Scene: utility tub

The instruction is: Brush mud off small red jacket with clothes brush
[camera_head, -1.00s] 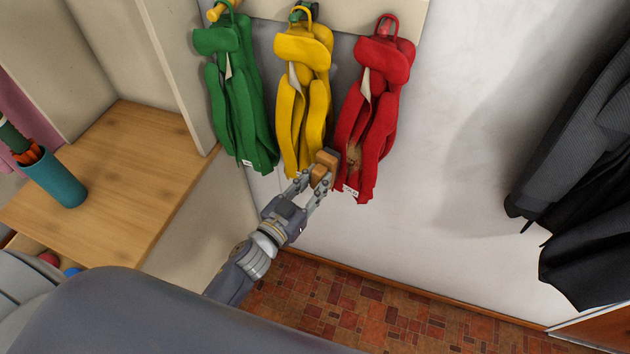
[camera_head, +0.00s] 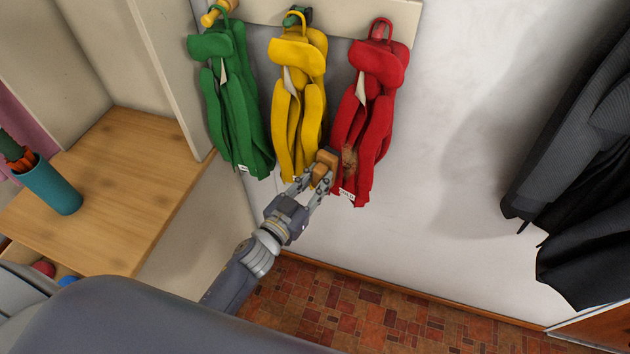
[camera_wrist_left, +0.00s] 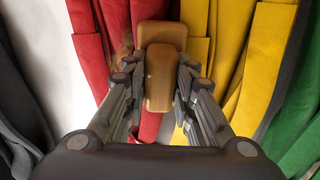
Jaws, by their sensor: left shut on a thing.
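The small red jacket (camera_head: 370,100) hangs from a peg at the right of a row of three jackets. A brown mud patch (camera_head: 349,160) shows on its lower front. My left gripper (camera_head: 316,178) is shut on the wooden clothes brush (camera_head: 325,164) at the red jacket's lower left edge, beside the mud. In the left wrist view the brush (camera_wrist_left: 160,75) sits between the fingers, with the red jacket (camera_wrist_left: 90,62) behind it and to its left. I cannot tell whether the brush touches the cloth. My right gripper is not in view.
A yellow jacket (camera_head: 300,100) hangs close on the left, partly behind the brush, and a green jacket (camera_head: 235,110) beyond it. A wooden bench top (camera_head: 125,180) with a teal umbrella holder (camera_head: 50,186) stands left. Dark coats (camera_head: 580,170) hang right; bare wall lies between.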

